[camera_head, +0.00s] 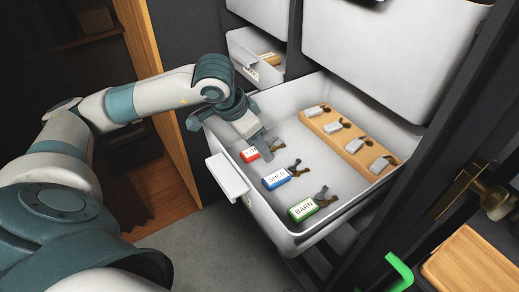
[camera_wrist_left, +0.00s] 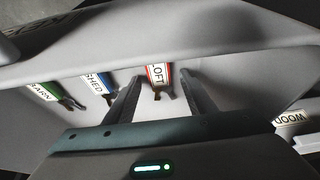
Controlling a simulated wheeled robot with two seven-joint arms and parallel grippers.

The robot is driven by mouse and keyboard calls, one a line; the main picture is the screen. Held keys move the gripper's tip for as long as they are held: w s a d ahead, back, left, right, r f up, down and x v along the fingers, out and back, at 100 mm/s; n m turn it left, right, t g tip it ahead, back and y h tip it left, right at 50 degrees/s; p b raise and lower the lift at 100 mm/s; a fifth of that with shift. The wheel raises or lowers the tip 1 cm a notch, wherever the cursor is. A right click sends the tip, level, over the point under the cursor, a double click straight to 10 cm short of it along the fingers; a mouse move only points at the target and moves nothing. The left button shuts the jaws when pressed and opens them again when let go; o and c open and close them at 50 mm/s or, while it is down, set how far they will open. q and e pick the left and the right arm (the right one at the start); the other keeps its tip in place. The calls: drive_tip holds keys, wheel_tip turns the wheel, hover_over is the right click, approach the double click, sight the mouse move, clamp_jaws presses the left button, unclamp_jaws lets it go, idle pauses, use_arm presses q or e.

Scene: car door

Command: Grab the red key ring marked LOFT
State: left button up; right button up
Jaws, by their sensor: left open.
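The red key ring marked LOFT (camera_head: 250,155) lies on the floor of the open white drawer (camera_head: 290,238), near its left side. In the left wrist view the red tag (camera_wrist_left: 157,74) and its key sit between and a little beyond the two fingers. My left gripper (camera_head: 262,145) reaches into the drawer over the LOFT key; its fingers (camera_wrist_left: 161,76) are open and apart, with nothing held. Part of the LOFT key is hidden by the gripper in the head view. My right gripper is not in view.
A blue SHED tag (camera_head: 276,179) and a green BARN tag (camera_head: 302,209) lie with keys in the same row. A wooden rack (camera_head: 345,145) holds several grey-tagged keys at the drawer's back. A smaller open drawer (camera_head: 256,58) sits behind. A WOOD label (camera_wrist_left: 292,118) shows in the wrist view.

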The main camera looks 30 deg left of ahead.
use_arm(q)
drive_tip(key=shift+c, duration=0.3)
drive_tip(key=c, duration=1.1)
drive_tip(key=shift+r+b, duration=0.45)
drive_tip(key=shift+r, duration=0.2)
wheel_tip(320, 180, up, 3)
drive_tip(key=shift+d+f+b, duration=0.1)
drive_tip(key=shift+d+b, duration=0.05)
drive_tip(key=shift+b, duration=0.6)
drive_tip(key=d+r+b, duration=0.3)
drive_tip(key=d+r, duration=0.4)
drive_tip(key=d, duration=0.4)
drive_tip(key=shift+s+d, duration=0.2)
drive_tip(key=shift+s, duration=0.1)
